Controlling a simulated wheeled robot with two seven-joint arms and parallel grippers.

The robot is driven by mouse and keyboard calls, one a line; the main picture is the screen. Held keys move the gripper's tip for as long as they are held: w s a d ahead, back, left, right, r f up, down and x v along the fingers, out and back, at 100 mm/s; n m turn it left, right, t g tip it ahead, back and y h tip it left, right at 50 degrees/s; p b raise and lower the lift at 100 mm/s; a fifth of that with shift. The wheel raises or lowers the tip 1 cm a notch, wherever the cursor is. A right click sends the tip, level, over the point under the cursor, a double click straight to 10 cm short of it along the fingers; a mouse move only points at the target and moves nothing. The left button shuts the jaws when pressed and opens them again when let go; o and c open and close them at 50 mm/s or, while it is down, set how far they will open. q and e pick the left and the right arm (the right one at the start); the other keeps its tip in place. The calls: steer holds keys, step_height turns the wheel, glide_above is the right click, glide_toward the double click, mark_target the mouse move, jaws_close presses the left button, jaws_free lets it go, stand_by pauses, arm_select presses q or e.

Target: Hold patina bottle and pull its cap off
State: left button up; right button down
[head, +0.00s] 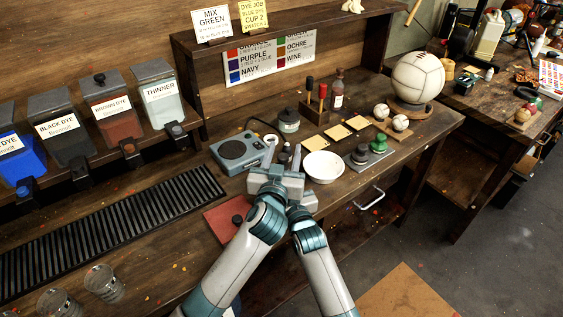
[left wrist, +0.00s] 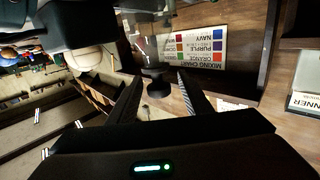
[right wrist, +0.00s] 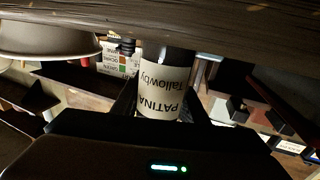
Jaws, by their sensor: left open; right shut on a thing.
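The patina bottle (right wrist: 163,90), with a pale label reading PATINA upside down, stands between the fingers of my right gripper (right wrist: 160,100) in the right wrist view. That gripper is shut on the bottle. In the left wrist view my left gripper (left wrist: 155,88) is open. A dark knob-like piece (left wrist: 158,88), seemingly the bottle's cap, shows between its fingertips, and I see no grip on it. In the head view my left gripper (head: 275,178) sits close against the right one above the bench, and the grippers largely hide the bottle.
A grey scale (head: 241,152) is left of the grippers, a white bowl (head: 323,166) right. A dark round pot (head: 289,119) and a tool block (head: 314,112) stand behind. A red mat (head: 229,217) lies in front. Dye bins line the left shelf.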

arm_select(q)
steer(key=shift+w+d, duration=0.2)
steer(key=shift+w, duration=0.85)
jaws_close()
steer(key=shift+r, duration=0.1)
steer(key=shift+r, duration=0.75)
steer(key=shift+r, duration=0.25)
